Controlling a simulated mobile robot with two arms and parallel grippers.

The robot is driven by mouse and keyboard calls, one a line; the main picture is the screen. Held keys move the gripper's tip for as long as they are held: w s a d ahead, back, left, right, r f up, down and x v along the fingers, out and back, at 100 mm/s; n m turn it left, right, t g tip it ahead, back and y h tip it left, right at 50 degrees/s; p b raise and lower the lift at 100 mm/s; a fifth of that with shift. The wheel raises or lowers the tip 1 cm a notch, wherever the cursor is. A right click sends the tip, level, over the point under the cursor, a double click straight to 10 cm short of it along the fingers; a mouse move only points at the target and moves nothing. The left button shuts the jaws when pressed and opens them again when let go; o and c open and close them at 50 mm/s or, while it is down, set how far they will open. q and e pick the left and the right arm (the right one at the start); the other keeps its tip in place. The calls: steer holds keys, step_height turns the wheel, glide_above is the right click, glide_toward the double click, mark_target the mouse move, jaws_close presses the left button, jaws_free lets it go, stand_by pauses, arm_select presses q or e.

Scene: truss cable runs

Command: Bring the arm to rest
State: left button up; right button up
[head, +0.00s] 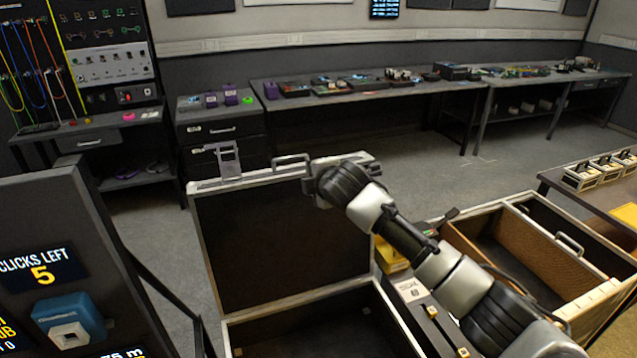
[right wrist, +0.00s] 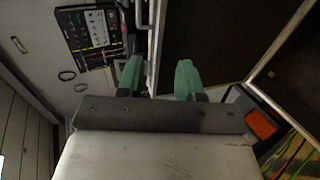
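My right arm (head: 435,262) comes in from the lower right of the head view and reaches to the top right corner of a raised dark case lid (head: 280,238). Its gripper is mostly hidden there behind the wrist. In the right wrist view the two green fingers of my right gripper (right wrist: 158,78) stand apart, with a gap between them. A pale metal rim (right wrist: 154,45) runs just past the gap; I cannot tell whether the fingers touch it. My left gripper is not in view.
The open case's lower tray (head: 310,335) lies below the lid. An open wooden-sided box (head: 520,240) stands right. A dark panel (head: 60,230) reading "CLICKS LEFT 5", with a blue device (head: 70,320), stands left. Benches (head: 370,97) line the back wall; grey floor lies between.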

steer(key=shift+s+d+r, duration=0.2)
steer(key=shift+s+r, duration=0.05)
steer(key=shift+s, duration=0.3)
